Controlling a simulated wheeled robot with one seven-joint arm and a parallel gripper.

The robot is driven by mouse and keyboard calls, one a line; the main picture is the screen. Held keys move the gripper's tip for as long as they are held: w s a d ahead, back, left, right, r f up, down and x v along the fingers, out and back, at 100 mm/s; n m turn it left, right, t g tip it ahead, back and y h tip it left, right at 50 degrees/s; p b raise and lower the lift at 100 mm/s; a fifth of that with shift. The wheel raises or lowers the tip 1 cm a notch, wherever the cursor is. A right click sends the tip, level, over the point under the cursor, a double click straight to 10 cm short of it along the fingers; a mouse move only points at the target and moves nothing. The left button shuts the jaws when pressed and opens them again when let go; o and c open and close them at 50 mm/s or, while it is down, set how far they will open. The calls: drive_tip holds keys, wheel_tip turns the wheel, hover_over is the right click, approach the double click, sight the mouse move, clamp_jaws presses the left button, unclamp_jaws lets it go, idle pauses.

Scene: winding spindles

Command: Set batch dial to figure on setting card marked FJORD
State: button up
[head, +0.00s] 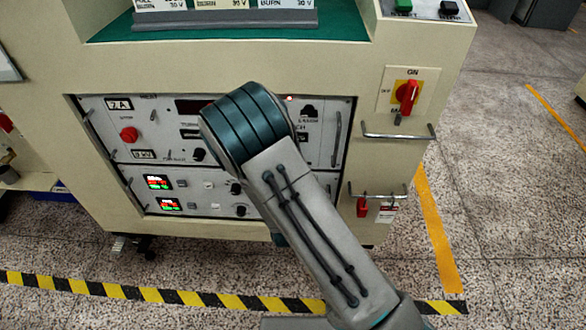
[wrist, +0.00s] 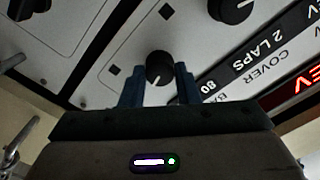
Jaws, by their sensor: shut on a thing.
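A round black knob (wrist: 159,67) with a white pointer line sits on the pale panel in the wrist view. The two blue fingers of my gripper (wrist: 159,86) are shut on it, one on each side. A label starting "BA" is partly visible beside it, so it appears to be the batch dial. A strip reading "COVER 2 LAPS" and "80" lies to its right. In the head view my arm hides the gripper and this knob. Setting cards (head: 215,4) stand in a grey holder at the top, cut off by the frame; no FJORD mark is readable.
Another black knob (wrist: 232,9) is close above right in the wrist view, and a lit red display (wrist: 303,88) is at the right edge. In the head view, metal handles (head: 400,135) and a red rotary switch (head: 407,95) stick out at the right.

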idle(0.5)
drive_tip(key=o, duration=1)
drive_tip(key=shift+c, duration=0.2)
